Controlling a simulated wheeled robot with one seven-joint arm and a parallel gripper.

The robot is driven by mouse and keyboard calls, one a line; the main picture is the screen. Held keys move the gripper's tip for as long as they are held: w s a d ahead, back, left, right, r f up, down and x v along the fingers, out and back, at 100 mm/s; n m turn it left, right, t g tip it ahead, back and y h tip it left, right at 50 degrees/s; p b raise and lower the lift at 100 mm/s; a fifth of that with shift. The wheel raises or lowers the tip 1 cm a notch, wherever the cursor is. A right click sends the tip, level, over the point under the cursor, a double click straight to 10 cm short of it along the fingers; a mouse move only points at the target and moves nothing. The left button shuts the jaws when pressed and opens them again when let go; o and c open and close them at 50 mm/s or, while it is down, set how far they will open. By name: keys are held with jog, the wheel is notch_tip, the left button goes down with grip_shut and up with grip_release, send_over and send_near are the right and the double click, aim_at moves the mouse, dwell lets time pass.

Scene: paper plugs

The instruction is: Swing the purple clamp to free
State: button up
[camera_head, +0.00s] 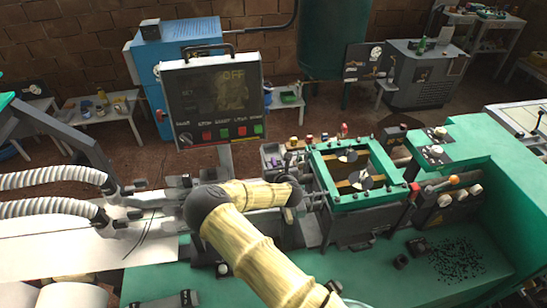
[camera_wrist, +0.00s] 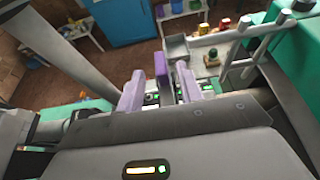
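In the wrist view, my gripper (camera_wrist: 158,90) shows as two pale lavender fingers standing apart. In the head view, my yellow arm reaches into the middle of the machine and covers this area. I cannot make out the clamp or the fingers there.
A control panel (camera_head: 214,98) reading OFF, with red and green buttons, stands behind the arm. A green square frame (camera_head: 388,203) lies right of my arm, and ribbed white hoses (camera_head: 52,178) run in from the left. Grey posts (camera_wrist: 262,38) rise at the right in the wrist view.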

aim_at(274, 160)
jog(key=p+x, duration=0.2)
jog(key=x, duration=0.3)
jog(key=shift+w+a+f, duration=0.1)
jog(key=shift+w+a, duration=0.05)
jog(key=shift+w, duration=0.2)
jog(key=shift+w+f, duration=0.35)
jog(key=shift+w, duration=0.25)
jog(key=shift+a, duration=0.1)
grip_shut()
